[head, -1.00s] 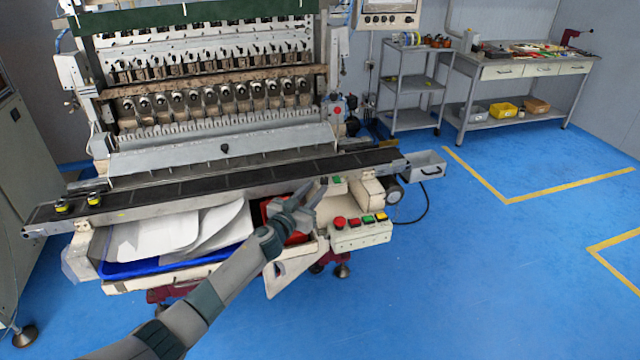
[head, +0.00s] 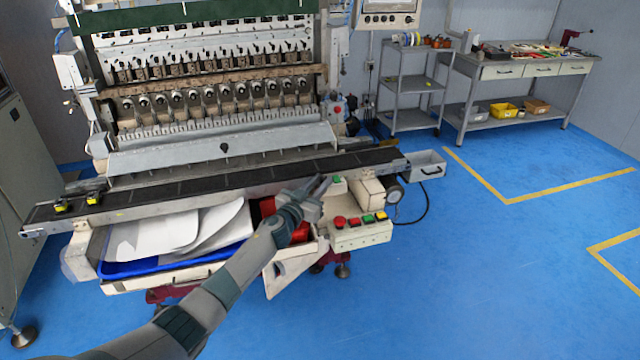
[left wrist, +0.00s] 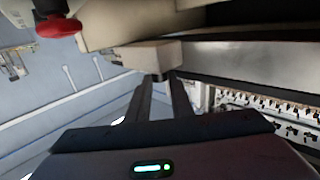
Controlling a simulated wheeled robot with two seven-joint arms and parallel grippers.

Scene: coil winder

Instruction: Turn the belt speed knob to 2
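The belt speed knob appears to be the small dark piece (left wrist: 157,77) on the underside of a beige box (left wrist: 148,54) in the left wrist view; its setting cannot be read. Contact cannot be told. My right gripper is not in view.
A button panel (head: 360,235) with a red mushroom button (head: 339,222) is just below and right of my gripper. The conveyor belt (head: 240,178) runs behind it. A red bin (head: 268,207) and a blue tray (head: 150,268) with white sheets are to the left.

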